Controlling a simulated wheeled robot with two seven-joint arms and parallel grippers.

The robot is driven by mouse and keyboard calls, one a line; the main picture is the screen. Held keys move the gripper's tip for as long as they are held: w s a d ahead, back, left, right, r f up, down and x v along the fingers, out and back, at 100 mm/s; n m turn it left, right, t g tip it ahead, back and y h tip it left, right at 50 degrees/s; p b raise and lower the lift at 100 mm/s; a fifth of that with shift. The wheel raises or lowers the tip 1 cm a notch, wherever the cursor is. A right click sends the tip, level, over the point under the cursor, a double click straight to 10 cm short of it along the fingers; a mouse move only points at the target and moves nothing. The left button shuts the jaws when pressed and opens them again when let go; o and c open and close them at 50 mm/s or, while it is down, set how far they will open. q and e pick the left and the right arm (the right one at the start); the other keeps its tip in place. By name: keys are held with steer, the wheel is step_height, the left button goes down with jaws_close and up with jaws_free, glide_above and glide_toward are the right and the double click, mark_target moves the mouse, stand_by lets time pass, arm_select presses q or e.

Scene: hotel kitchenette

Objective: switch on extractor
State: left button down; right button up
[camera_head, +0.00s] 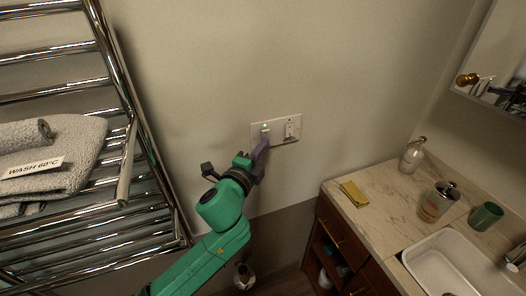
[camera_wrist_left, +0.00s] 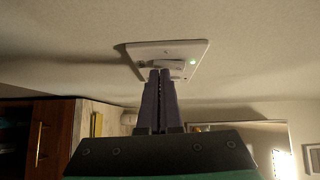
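A white wall plate (camera_head: 276,130) with two switches is on the wall in the middle of the head view. My left gripper (camera_head: 262,145) reaches up from below. Its two purple fingers are together and empty, with the tips (camera_wrist_left: 160,72) at the lower edge of the left switch. I cannot tell whether they touch it. The fingers partly cover the plate's lower edge. My right gripper is not in view.
A chrome towel rail (camera_head: 125,75) with folded grey towels (camera_head: 70,150) stands at the left, close to my arm. A marble counter (camera_head: 370,215) with a yellow cloth (camera_head: 354,194), soap bottle (camera_head: 412,156), cups and sink is at the right. The wall around the plate is clear.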

arm_select(q)
steer(key=b+v, duration=0.3)
steer(key=v, duration=1.1)
steer(key=shift+s, duration=0.35)
